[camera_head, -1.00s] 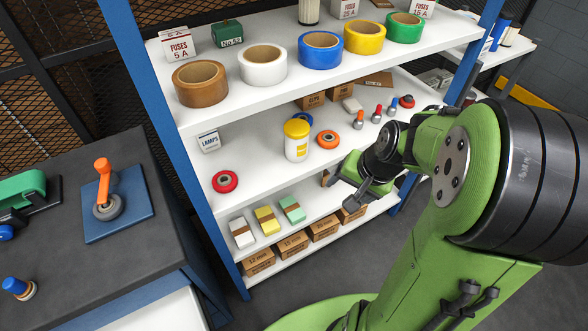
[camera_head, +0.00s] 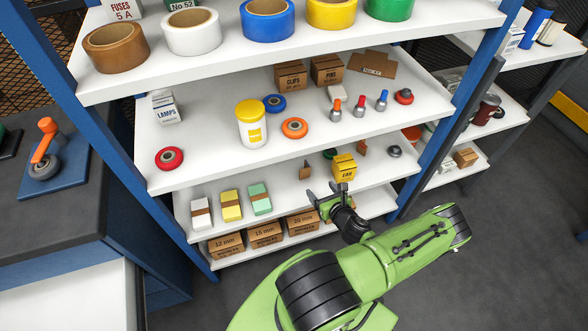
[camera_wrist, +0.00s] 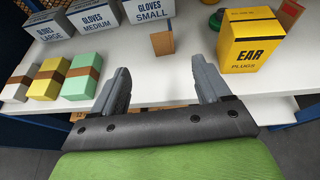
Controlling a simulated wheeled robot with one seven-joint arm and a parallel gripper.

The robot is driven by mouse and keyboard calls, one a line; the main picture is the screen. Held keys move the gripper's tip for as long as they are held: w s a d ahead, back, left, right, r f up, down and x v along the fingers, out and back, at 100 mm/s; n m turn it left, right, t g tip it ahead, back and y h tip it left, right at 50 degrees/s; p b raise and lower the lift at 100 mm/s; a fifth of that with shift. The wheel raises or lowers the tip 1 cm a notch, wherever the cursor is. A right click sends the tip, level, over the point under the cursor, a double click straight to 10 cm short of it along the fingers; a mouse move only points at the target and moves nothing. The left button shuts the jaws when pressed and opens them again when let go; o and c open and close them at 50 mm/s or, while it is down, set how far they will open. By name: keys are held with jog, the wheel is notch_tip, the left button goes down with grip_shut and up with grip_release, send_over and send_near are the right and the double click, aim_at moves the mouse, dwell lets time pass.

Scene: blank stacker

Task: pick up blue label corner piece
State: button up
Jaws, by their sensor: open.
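Two small brown pieces stand on the lower white shelf; one (camera_head: 306,170) is just beyond my gripper, the other (camera_head: 362,147) is farther right, behind a yellow ear-plugs box. I cannot make out a blue label on either. In the wrist view the nearer brown piece (camera_wrist: 163,42) stands upright ahead of my fingers, apart from them. The other (camera_wrist: 290,13) shows at the top right with a label too small to read. My gripper (camera_head: 327,191) is open and empty at the front edge of that shelf; its fingers also show in the wrist view (camera_wrist: 160,75).
The yellow ear-plugs box (camera_wrist: 250,45) stands just right of the fingers. Glove boxes (camera_wrist: 98,18) stand behind left. Wrapped white, yellow and green blocks (camera_wrist: 80,80) sit left. The middle shelf (camera_head: 205,150) hangs above the gripper. Bare shelf lies around the nearer brown piece.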

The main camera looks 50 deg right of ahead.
aim_at(305, 170)
jog(key=b+x, duration=0.5)
jog(key=x, duration=1)
jog(key=shift+d+f, duration=0.1)
jog(key=shift+d, duration=0.1)
jog(key=c, duration=1)
